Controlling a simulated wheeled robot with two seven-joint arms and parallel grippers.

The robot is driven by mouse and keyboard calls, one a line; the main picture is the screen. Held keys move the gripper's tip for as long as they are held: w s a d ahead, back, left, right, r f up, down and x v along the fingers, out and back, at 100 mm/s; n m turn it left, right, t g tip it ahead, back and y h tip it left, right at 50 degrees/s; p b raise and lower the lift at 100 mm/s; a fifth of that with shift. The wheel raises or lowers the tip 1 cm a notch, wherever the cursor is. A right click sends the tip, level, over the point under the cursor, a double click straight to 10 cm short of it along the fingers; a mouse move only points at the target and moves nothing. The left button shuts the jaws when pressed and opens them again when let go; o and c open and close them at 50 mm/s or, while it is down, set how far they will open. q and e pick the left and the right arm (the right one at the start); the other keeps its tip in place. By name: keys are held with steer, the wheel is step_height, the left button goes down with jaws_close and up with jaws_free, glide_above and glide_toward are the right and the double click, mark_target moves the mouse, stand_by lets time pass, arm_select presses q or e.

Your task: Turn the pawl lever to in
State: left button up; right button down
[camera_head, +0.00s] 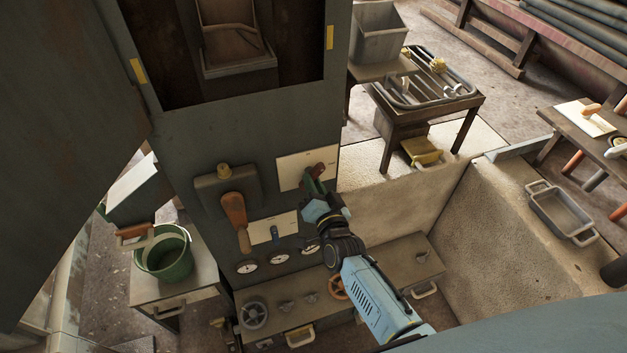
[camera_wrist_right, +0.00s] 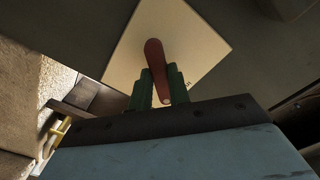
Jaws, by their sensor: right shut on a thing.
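A red lever (camera_head: 318,170) stands out from a cream plate (camera_head: 292,172) on the right part of the grey panel. I take it for the pawl lever, but the plate's marks are too small to read. In the right wrist view the lever (camera_wrist_right: 155,62) runs down between the green fingers of my right gripper (camera_wrist_right: 160,90), in front of the cream plate (camera_wrist_right: 190,35). In the head view my right gripper (camera_head: 314,184) is at the plate, shut on the lever. Its fingers hide part of the lever. My left gripper is not in view.
Left on the panel are an orange-handled lever (camera_head: 235,215) and a small blue lever (camera_head: 275,232) on another cream plate. Several gauges and handwheels sit below. A green bucket (camera_head: 165,255) stands at the left. A stone trough (camera_head: 520,235) lies at the right.

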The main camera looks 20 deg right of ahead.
steer(key=n+p, duration=0.1)
steer(key=n, duration=0.6)
steer(key=shift+d+n+p, duration=0.1)
steer(key=shift+n+p, duration=0.2)
steer(key=shift+n, duration=0.4)
steer(key=c, duration=1.3)
jaws_free()
steer(key=s, duration=0.4)
steer(key=s+p, duration=0.1)
steer(key=s, duration=0.8)
steer(key=shift+s+d, duration=0.2)
steer(key=shift+d, duration=0.05)
